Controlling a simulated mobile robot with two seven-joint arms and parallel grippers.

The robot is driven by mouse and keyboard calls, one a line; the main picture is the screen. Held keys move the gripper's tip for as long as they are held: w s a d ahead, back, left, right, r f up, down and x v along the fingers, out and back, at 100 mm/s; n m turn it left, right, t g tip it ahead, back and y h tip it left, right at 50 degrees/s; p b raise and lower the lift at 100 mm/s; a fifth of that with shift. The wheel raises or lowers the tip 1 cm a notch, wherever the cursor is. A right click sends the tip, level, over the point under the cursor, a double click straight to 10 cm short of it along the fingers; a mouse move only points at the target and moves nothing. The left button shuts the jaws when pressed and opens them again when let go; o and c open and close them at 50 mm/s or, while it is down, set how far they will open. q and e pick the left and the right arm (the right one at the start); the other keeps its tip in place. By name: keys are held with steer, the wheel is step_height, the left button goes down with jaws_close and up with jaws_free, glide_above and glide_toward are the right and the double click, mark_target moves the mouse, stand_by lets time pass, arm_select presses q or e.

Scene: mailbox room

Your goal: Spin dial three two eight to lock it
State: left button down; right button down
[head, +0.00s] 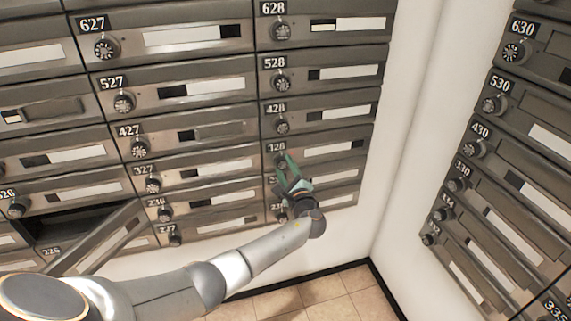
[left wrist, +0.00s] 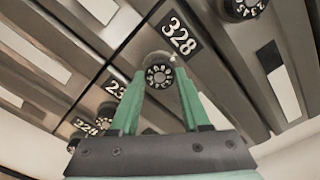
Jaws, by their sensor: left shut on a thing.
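The 328 mailbox carries a black number plate (left wrist: 181,35), and its plate also shows in the head view (head: 277,147). Its round dial (left wrist: 159,76) has white numbers on a dark face and sits just below the plate. My left gripper (head: 283,160) reaches the 328 door from below, its green fingers covering most of the dial in the head view. In the left wrist view its fingertips (left wrist: 161,82) are on either side of the dial, shut on it. The dial's exact setting is too small to read. My right gripper is in neither view.
Similar dials sit close by: the 428 dial (head: 281,127) above and others below. At lower left one mailbox is open, showing a dark opening (head: 85,219). A white wall (head: 405,130) stands right of the bank, with more mailboxes (head: 500,200) beyond the corner.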

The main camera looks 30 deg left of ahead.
arm_select(q)
steer(key=m+p, duration=0.1)
steer(key=m, duration=0.2)
steer(key=shift+r+m+p, duration=0.1)
steer(key=shift+m+p, duration=0.25)
steer(key=shift+m, duration=0.05)
steer(key=shift+m+p, duration=0.45)
steer(key=shift+m, duration=0.55)
steer(key=m+p, duration=0.1)
steer(key=m, duration=0.2)
steer(key=m+p, duration=0.1)
steer(key=m, duration=0.1)
steer(key=shift+m, duration=0.4)
steer(key=shift+s+m, duration=0.1)
steer(key=shift+m, duration=0.3)
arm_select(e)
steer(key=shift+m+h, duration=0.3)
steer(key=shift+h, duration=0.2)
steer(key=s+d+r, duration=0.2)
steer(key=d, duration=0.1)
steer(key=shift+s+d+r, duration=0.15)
arm_select(q)
steer(key=shift+f, duration=0.2)
steer(key=shift+c, duration=1.9)
jaws_free()
